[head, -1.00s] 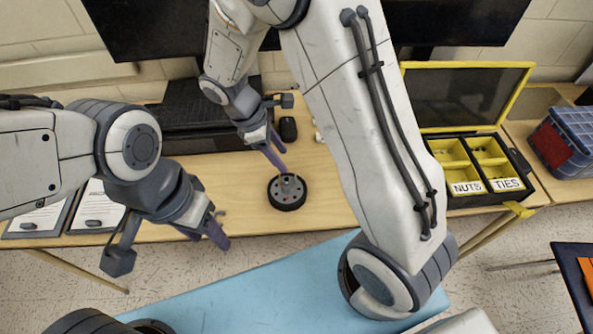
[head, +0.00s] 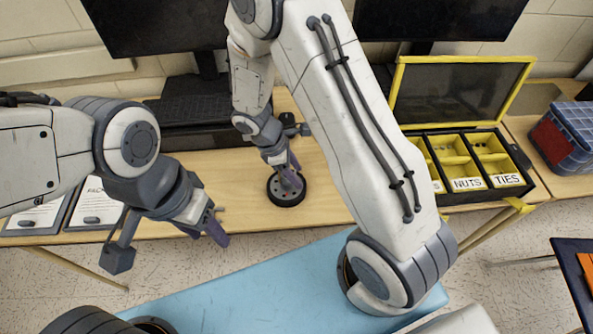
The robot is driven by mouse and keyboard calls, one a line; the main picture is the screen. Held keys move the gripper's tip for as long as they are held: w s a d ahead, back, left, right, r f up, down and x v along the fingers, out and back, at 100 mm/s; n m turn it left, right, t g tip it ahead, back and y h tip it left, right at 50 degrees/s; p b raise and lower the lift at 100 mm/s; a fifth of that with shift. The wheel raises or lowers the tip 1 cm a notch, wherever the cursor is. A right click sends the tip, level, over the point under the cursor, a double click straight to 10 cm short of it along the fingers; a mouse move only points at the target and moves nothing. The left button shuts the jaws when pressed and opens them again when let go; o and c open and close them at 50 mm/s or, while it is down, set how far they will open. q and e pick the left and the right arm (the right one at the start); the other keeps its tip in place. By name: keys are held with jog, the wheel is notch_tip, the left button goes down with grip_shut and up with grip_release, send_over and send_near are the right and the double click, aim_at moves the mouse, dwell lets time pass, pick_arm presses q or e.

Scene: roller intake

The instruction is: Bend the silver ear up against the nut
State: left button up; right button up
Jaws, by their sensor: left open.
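A round black fixture (head: 284,198) with a grey top stands on the wooden table, near its front edge. The silver ear and the nut are too small to make out, and my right gripper covers part of the fixture's top. My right gripper (head: 293,173) points down over the fixture, its purple fingers at or just above the grey top. I cannot tell whether it touches or whether its jaws are apart. My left gripper (head: 208,236) is open and empty, in front of the table edge, left of the fixture and apart from it.
An open yellow-and-black box (head: 480,160) with compartments labelled NUTS and TIES stands on the right of the table. A black keyboard (head: 195,108) and monitors are behind. Clipboards (head: 95,208) lie at left. A blue surface (head: 240,285) is in front.

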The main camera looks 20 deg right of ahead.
grip_shut()
jog(key=shift+w+a+g+h, duration=0.1)
jog(key=shift+a+g+h, duration=0.1)
jog(key=shift+h, duration=0.4)
jog(key=shift+a+g+h, duration=0.15)
jog(key=shift+g+h, duration=0.05)
jog(key=shift+h, duration=0.4)
jog(key=shift+o, duration=0.6)
grip_release()
jog(key=shift+r, duration=0.1)
jog(key=v, duration=1)
jog(key=shift+a, duration=0.2)
jog(key=shift+w+r, duration=0.1)
jog(key=shift+r, duration=0.1)
jog(key=s+a+r+m+y, duration=0.2)
jog(key=s+r, duration=0.1)
jog(key=s, duration=0.3)
jog(key=s+a+r+m+t+y, duration=0.1)
jog(key=s+r+m+y, duration=0.1)
jog(key=s, duration=0.5)
jog(key=s+a+r+m+t+y, duration=0.1)
jog(key=s+a+r+m+y, duration=0.1)
jog(key=s+r, duration=0.3)
jog(key=shift+s+a+r+m+y, duration=0.3)
jog(key=shift+s+m+y, duration=0.2)
jog(key=shift+s+y, duration=0.4)
